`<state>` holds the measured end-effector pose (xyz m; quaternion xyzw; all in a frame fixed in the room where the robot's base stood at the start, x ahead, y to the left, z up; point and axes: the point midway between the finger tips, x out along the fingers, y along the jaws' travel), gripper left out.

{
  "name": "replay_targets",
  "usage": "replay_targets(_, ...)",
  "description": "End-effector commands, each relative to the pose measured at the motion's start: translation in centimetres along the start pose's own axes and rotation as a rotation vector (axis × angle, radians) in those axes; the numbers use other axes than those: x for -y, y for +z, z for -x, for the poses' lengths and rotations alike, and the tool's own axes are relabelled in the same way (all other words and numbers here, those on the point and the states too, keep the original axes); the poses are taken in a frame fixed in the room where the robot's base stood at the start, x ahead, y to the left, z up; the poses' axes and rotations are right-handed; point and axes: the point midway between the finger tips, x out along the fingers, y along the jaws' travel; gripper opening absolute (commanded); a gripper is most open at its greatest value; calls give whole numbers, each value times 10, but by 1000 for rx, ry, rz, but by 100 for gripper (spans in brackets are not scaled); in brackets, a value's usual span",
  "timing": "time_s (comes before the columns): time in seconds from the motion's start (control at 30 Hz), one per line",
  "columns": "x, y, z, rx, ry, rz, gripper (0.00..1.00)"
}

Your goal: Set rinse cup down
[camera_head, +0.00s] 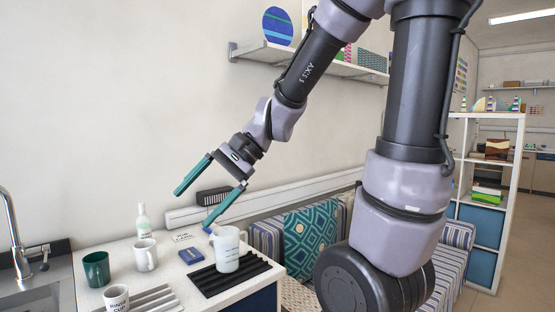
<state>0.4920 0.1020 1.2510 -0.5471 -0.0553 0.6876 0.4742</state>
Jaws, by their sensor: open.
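The rinse cup (116,300), a white mug with dark lettering that seems to read "RINSE CUP", stands upright at the front left of the counter (185,272), beside or on a ribbed grey mat; its base is cut off by the picture edge. My gripper (191,210) is open and empty, its two teal-and-blue fingers spread wide. It is above the back of the counter, up and to the right of the cup and well apart from it. The right fingertip is close to the rim of a white jug (227,249); I cannot tell if they touch.
A green cup (96,269), a white mug (146,255), a bottle (143,221), a small card (183,236) and a blue box (191,255) crowd the counter. A sink with tap (14,235) is at left.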

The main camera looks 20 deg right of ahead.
Motion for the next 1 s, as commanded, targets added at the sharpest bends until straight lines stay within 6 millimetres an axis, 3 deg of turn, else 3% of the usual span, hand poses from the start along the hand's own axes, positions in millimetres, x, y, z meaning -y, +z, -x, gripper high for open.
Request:
replay_targets(0.03, -7, -2, 22, -89, 20, 84, 96)
replay_targets(0.2, -34, -15, 91, -402, 132, 321, 96)
replay_targets(0.4, -51, -21, 152, -673, 231, 476, 96)
replay_targets(0.57, -55, -22, 169, -748, 262, 513, 96)
replay_targets(1.0, -55, -22, 169, -748, 264, 515, 96)
